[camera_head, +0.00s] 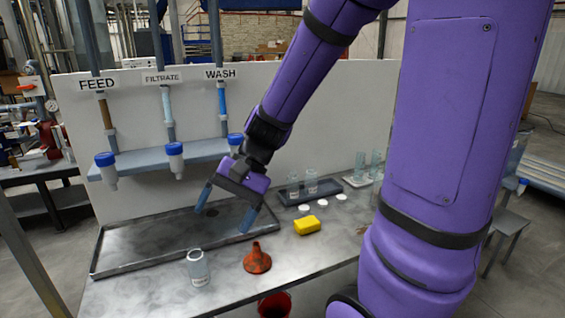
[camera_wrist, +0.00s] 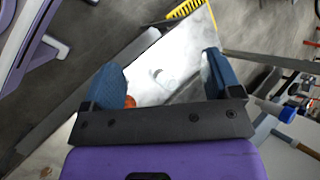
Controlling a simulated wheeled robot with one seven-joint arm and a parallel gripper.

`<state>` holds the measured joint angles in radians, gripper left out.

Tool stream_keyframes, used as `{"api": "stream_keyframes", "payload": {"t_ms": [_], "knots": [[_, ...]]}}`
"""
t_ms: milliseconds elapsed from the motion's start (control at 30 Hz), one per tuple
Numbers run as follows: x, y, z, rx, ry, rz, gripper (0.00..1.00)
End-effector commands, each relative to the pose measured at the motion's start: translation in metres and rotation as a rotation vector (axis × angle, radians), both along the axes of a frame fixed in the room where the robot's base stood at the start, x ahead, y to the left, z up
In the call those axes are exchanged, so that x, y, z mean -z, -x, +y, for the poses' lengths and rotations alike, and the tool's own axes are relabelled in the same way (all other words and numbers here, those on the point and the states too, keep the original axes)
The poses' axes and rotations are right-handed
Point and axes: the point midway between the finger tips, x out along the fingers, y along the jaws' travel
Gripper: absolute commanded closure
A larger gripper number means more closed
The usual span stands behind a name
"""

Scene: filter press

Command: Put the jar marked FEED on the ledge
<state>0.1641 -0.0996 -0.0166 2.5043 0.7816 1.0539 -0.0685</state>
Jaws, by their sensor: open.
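A clear glass jar (camera_head: 198,268) stands upright near the front edge of the table, with a small label low on its side that is too small to read. The ledge (camera_head: 150,157) is a blue-grey shelf on the white panel, below pipes under the signs FEED (camera_head: 97,84), FILTRATE and WASH. My gripper (camera_head: 226,208) is open and empty above the tray, behind and to the right of this jar. In the wrist view its blue fingers (camera_wrist: 163,80) are spread, with a faint round clear shape, possibly the jar, between them.
An orange funnel (camera_head: 257,259) and a yellow block (camera_head: 307,225) lie right of the jar. A wide shallow metal tray (camera_head: 130,262) lies below the ledge. More glass jars (camera_head: 311,181) stand at the back right. White-and-blue fittings (camera_head: 174,160) hang at the ledge. A red bucket (camera_head: 274,304) is below the front edge.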

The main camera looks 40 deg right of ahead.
Motion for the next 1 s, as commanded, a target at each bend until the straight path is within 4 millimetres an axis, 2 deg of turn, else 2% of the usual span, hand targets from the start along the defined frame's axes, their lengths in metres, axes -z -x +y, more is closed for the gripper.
{"api": "stream_keyframes", "payload": {"t_ms": [200,600,800,1000], "knots": [[-0.036,0.034,-0.01,-0.179,0.226,-0.192,0.16],[-0.095,0.083,-0.042,-0.396,0.646,-0.548,0.16],[-0.112,0.095,-0.053,-0.433,0.761,-0.64,0.16],[-0.115,0.097,-0.055,-0.44,0.784,-0.656,0.16]]}}
